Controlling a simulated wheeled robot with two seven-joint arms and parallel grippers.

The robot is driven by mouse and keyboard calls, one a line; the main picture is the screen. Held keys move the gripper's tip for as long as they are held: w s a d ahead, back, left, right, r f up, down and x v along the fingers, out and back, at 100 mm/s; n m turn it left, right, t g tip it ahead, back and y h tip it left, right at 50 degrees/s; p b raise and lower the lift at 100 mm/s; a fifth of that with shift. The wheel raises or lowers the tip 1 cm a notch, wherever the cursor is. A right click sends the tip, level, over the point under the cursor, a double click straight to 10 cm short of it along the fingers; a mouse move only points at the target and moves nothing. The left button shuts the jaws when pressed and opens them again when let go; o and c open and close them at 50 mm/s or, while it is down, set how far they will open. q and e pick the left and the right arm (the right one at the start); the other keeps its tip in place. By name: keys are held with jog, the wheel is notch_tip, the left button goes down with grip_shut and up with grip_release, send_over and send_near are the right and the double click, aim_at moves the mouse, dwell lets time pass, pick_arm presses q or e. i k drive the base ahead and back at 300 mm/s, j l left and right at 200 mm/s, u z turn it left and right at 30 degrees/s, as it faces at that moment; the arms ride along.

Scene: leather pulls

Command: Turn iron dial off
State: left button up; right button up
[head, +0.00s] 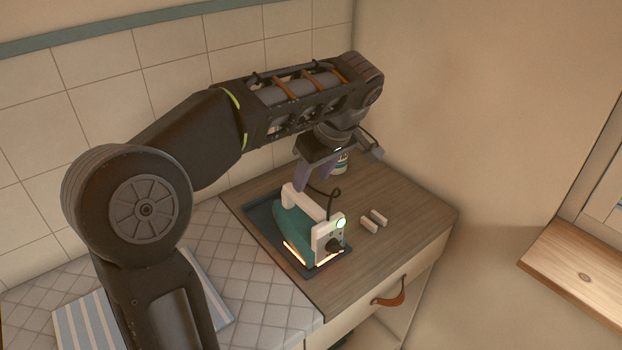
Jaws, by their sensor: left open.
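The iron (297,228) has a teal body and a pale handle. It rests on a dark tray (262,222) on the wooden counter. Its dark dial (333,244) is on the pale end face turned toward me. A light (341,223) above the dial glows greenish white, and orange glows show along the iron's lower edge. My left gripper (314,182) is open and points down just above and behind the iron's handle, apart from the dial. My right gripper is out of view.
Two small pale blocks (369,225) lie right of the iron. A small jar (341,163) stands behind, partly hidden by my gripper. A dark cord loops above the iron. A drawer with a leather pull (389,293) is below the counter. A striped cloth (82,325) lies left.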

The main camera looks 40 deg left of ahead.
aim_at(332, 246)
jog(key=u, duration=1.25)
